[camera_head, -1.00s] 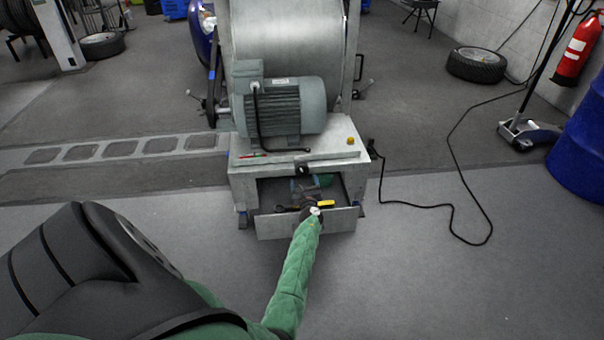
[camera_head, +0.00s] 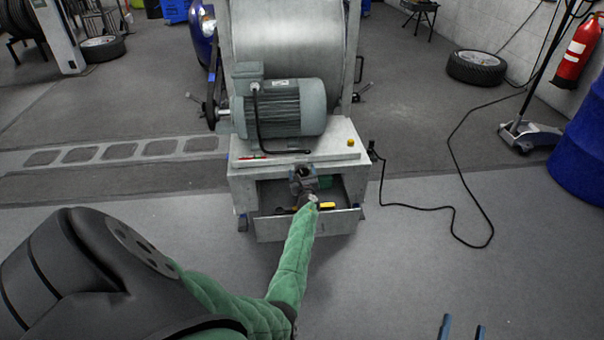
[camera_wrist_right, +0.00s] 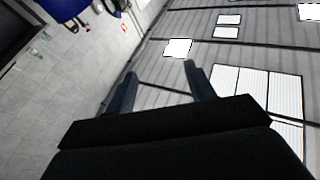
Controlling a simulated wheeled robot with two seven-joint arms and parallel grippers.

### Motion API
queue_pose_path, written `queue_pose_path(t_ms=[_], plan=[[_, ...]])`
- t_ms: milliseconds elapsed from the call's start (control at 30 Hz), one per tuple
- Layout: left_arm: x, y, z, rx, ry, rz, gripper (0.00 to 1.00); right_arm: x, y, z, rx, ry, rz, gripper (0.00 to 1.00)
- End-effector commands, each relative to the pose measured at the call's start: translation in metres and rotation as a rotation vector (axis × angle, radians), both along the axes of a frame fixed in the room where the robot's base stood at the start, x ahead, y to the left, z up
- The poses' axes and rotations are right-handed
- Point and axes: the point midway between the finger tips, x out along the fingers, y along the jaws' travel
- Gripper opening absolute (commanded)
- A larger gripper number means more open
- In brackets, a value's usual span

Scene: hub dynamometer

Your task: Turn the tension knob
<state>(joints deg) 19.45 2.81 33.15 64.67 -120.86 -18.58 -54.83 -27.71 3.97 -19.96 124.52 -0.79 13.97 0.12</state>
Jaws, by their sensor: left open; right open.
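My left arm reaches to the front of the dynamometer's metal base (camera_head: 330,160). My left gripper (camera_head: 303,174) is open at the base's front edge, by a small dark knob-like part. The gripper largely covers that part, and I cannot tell whether the fingers touch it. No label shows which part is the tension knob. A small yellow knob (camera_head: 351,142) sits on top of the base at the right. My right gripper (camera_head: 462,328) shows at the bottom right edge, open and empty, far from the base. Its open fingers also show in the right wrist view (camera_wrist_right: 160,85).
An open drawer (camera_head: 335,222) under the base holds a yellow-handled tool (camera_head: 326,205) and a green item. A grey motor (camera_head: 285,108) and large drum (camera_head: 285,35) stand above. A black cable (camera_head: 452,190) lies on the floor at right, near a blue barrel (camera_head: 580,150).

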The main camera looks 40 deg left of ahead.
Motion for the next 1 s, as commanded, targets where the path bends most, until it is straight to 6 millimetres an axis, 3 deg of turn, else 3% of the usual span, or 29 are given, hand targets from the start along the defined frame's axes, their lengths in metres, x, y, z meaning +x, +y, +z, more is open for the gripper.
queue_pose_path(t_ms=[433, 667, 867, 1000], plan=[[0.003, 0.004, 0.001, 0.0, 0.0, 0.0, 0.77, -0.001, -0.001, 0.011, 0.008, -0.034, -0.002, 0.54], [0.003, 0.003, 0.0, 0.0, 0.0, 0.0, 0.34, -0.002, -0.001, 0.01, 0.008, -0.032, -0.003, 0.54], [0.003, 0.004, 0.001, 0.005, 0.006, 0.0, 0.33, -0.001, -0.001, 0.01, 0.006, -0.022, -0.001, 0.54], [0.003, 0.004, 0.002, 0.026, 0.029, 0.0, 0.33, 0.002, 0.003, -0.034, -0.027, 0.105, 0.008, 0.54]])
